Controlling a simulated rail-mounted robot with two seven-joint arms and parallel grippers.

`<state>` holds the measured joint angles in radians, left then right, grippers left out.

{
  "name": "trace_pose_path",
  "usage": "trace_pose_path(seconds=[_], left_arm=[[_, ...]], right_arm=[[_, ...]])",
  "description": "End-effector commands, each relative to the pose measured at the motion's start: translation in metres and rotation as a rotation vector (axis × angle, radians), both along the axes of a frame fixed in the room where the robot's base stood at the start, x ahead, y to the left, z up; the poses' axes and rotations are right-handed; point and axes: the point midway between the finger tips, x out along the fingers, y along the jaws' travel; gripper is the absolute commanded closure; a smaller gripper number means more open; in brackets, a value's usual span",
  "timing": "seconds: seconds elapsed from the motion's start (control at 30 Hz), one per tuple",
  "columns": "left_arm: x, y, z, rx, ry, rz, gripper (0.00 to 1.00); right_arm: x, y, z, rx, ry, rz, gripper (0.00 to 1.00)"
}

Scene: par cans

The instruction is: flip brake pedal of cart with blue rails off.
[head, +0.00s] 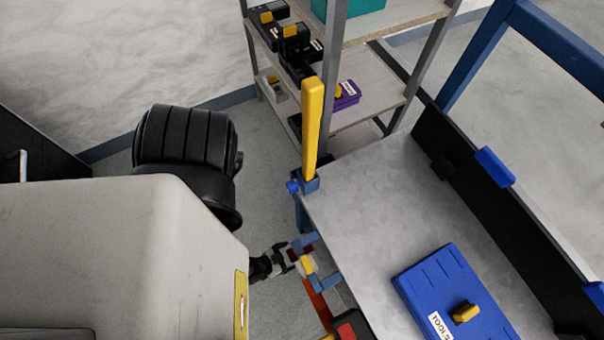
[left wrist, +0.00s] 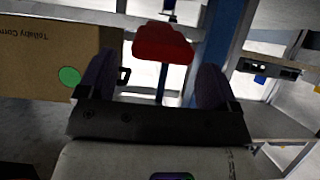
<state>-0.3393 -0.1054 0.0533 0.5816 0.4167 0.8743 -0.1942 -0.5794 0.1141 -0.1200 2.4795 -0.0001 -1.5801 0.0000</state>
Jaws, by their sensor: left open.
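The cart with blue rails has a grey top (head: 370,220) at the right of the head view. A red pedal-like piece (left wrist: 162,42), seemingly the brake pedal, shows in the left wrist view, beyond and between the fingertips. My left gripper (head: 303,262) is open beside the cart's near left edge in the head view; its two dark fingers also show in the left wrist view (left wrist: 157,72). I cannot tell whether it touches the red piece. The pedal cannot be made out surely in the head view. My right gripper is not in view.
A blue toolbox (head: 440,285) labelled TOOLS lies on the cart top. A yellow upright bar (head: 312,125) stands at its corner. A grey shelf (head: 370,115) with cases stands behind. A cardboard box (left wrist: 50,60) is at the left in the left wrist view.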

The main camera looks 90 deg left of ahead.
Motion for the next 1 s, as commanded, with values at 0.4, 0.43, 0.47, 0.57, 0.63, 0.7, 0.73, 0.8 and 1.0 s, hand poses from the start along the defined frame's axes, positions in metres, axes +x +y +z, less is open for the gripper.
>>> trace_pose_path(seconds=[0.4, 0.43, 0.47, 0.57, 0.63, 0.7, 0.73, 0.8, 1.0], left_arm=[[-0.061, -0.026, 0.039, -0.001, 0.0, 0.0, 0.15], [-0.064, -0.027, 0.04, -0.001, 0.0, 0.0, 0.15], [-0.067, -0.028, 0.041, -0.001, 0.001, 0.0, 0.15], [-0.073, -0.031, 0.045, -0.001, 0.0, 0.0, 0.15], [-0.075, -0.032, 0.046, 0.0, -0.001, 0.0, 0.15], [-0.077, -0.033, 0.047, 0.0, -0.001, 0.0, 0.15], [-0.077, -0.033, 0.047, 0.0, -0.001, 0.0, 0.15], [-0.078, -0.033, 0.047, 0.0, -0.001, 0.0, 0.15], [-0.078, -0.033, 0.047, 0.0, -0.001, 0.0, 0.15]], right_arm=[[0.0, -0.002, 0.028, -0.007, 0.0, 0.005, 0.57], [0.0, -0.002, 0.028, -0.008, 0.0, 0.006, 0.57], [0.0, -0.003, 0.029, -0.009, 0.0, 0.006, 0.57], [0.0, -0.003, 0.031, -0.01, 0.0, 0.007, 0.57], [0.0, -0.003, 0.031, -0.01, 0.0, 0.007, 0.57], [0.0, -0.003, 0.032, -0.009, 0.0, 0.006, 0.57], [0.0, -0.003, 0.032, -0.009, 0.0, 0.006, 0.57], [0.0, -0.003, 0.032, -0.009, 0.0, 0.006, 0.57], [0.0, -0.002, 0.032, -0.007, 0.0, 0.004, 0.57]])
